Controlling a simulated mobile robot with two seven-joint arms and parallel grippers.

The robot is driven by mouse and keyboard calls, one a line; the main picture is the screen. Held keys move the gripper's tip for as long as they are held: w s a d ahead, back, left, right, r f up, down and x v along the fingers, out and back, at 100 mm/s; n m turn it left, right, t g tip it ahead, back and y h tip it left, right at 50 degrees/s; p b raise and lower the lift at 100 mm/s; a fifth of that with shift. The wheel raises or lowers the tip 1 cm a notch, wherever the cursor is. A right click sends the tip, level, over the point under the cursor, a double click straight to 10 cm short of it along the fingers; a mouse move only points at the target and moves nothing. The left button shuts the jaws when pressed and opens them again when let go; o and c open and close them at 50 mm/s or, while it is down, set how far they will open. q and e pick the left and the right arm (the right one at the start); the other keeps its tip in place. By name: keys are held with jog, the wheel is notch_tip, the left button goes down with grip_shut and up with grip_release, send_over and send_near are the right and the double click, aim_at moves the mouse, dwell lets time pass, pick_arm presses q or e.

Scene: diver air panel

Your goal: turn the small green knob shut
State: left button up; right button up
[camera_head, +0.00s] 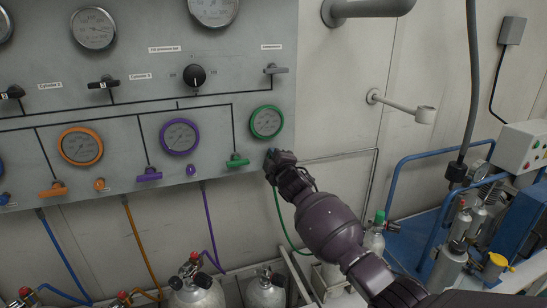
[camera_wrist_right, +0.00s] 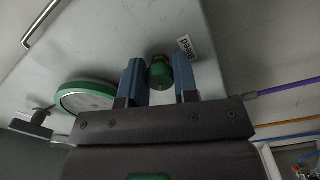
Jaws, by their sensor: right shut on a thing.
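The small green knob (camera_wrist_right: 160,72) shows in the right wrist view, beside a label reading "Bleed" on the grey panel. My right gripper (camera_wrist_right: 158,76) has its two blue fingers on either side of the knob and is shut on it. In the head view my right gripper (camera_head: 271,156) is at the panel's lower right corner, below the green-rimmed gauge (camera_head: 267,122). There the gripper hides the knob. The larger green handle (camera_head: 236,160) is just left of the gripper. My left gripper is not in view.
The grey panel (camera_head: 230,75) also carries an orange gauge (camera_head: 80,146), a purple gauge (camera_head: 180,137), coloured handles and a black knob (camera_head: 194,77). Hoses run down to cylinders (camera_head: 195,292) below. A wall bracket (camera_head: 405,108) and blue-railed equipment (camera_head: 430,158) stand to the right.

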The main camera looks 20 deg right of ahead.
jog(key=m, duration=0.3)
jog(key=m+p, duration=0.1)
jog(key=m, duration=0.1)
jog(key=shift+m, duration=0.3)
jog(key=m+p, duration=0.1)
jog(key=m, duration=0.3)
jog(key=shift+a+m, duration=0.1)
jog(key=shift+m, duration=0.3)
jog(key=shift+f+m+p, duration=0.1)
jog(key=shift+m+p, duration=0.25)
jog(key=shift+m, duration=0.35)
jog(key=o, duration=0.9)
jog(key=shift+o, duration=0.2)
jog(key=shift+s, duration=0.1)
